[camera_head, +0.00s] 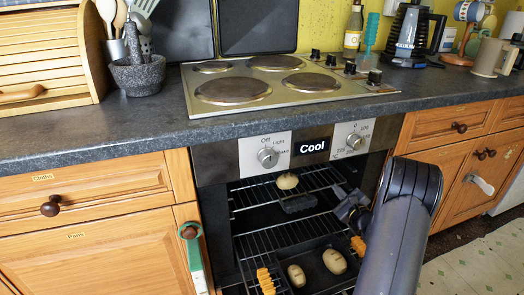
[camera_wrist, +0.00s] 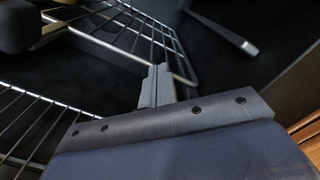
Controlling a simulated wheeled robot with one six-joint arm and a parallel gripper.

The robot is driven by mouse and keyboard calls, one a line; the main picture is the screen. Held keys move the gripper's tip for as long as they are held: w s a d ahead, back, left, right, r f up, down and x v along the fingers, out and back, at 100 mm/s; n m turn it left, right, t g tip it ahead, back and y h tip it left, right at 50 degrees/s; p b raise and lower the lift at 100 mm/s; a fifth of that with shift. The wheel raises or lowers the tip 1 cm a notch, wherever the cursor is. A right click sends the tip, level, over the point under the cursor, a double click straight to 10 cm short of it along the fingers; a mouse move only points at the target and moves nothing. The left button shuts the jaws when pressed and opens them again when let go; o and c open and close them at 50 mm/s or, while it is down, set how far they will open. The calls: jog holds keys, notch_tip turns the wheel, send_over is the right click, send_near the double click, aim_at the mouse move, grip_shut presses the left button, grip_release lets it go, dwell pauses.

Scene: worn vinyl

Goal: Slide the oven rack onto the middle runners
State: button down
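The oven is open under the hob. An upper wire rack (camera_head: 322,178) inside it carries a potato (camera_head: 287,181) and a small dark block-like thing (camera_head: 298,203). A lower wire rack (camera_head: 262,240) bears a dark tray (camera_head: 313,249) with two potatoes. My gripper (camera_head: 350,207) reaches in from the right, at the right side of the opening between the two racks. In the wrist view my gripper's fingers (camera_wrist: 158,84) are close together at the front bar of a rack (camera_wrist: 118,48), near its corner, and look shut on that bar. The side runners are not clearly visible.
Orange grips (camera_head: 265,281) sit at the left of the lower tray, with another (camera_head: 358,246) at its right. A green-and-white thing (camera_head: 193,255) hangs left of the opening. The control panel (camera_head: 310,148) overhangs the opening. A hob (camera_head: 280,80) and worktop lie above.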

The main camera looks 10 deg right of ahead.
jog(key=shift+w+a+b, duration=0.1)
jog(key=shift+w+b, duration=0.35)
jog(key=shift+w, duration=0.6)
jog(key=s+b, duration=0.1)
jog(key=s, duration=0.4)
jog(key=shift+d, duration=0.2)
dwell(0.4)
jog(key=s, duration=0.3)
jog(key=s+p, duration=0.1)
jog(key=s, duration=0.2)
jog(key=s+d+p, duration=0.1)
jog(key=s, duration=0.3)
jog(key=shift+s, duration=0.4)
jog(key=shift+a, duration=0.1)
